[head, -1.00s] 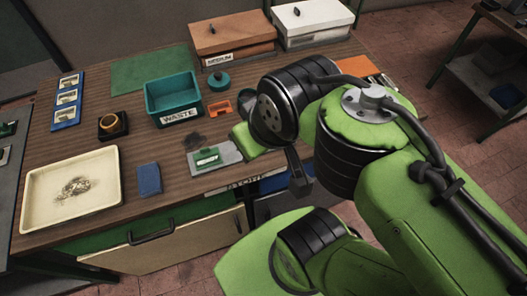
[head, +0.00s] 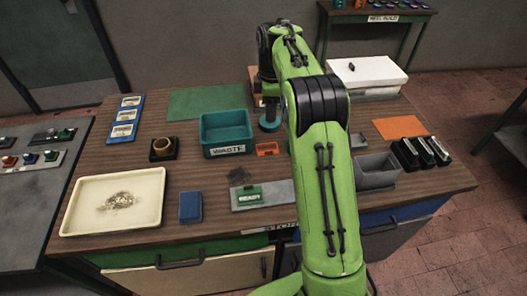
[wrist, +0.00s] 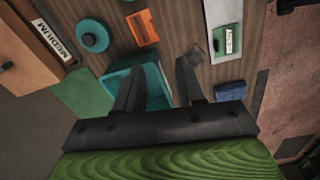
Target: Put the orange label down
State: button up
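A small orange label-like piece with dark marks (head: 267,149) lies on the wooden table just right of the teal WASTE bin (head: 226,148). It also shows in the wrist view (wrist: 142,28), beyond my fingertips and apart from them. My gripper (wrist: 157,66) is open with its two dark fingers spread. Nothing is held between them; part of the WASTE bin and bare tabletop show beneath. In the head view my arm hides most of the gripper. A plain flat orange sheet (head: 400,127) lies at the table's right.
A round teal object (head: 269,121) stands behind the orange piece. A green READY sign (head: 250,195) on a grey plate is in front. A cream tray (head: 112,223), a blue block (head: 190,207), a grey bin (head: 376,171) and a white lidded box (head: 365,73) stand around.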

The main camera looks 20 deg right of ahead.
jog(key=n, duration=0.2)
send_over(270, 151)
notch_tip(270, 151, down, 4)
jog(key=shift+g, duration=0.3)
notch_tip(270, 151, down, 10)
jog(key=shift+s+f+b, duration=0.15)
jog(key=shift+f+b, duration=0.05)
jog(key=shift+b, duration=0.8)
jog(key=f, duration=0.5)
jog(key=shift+w+f, duration=0.3)
jog(key=shift+f, duration=0.05)
jog(key=shift+r, duration=0.1)
grip_shut()
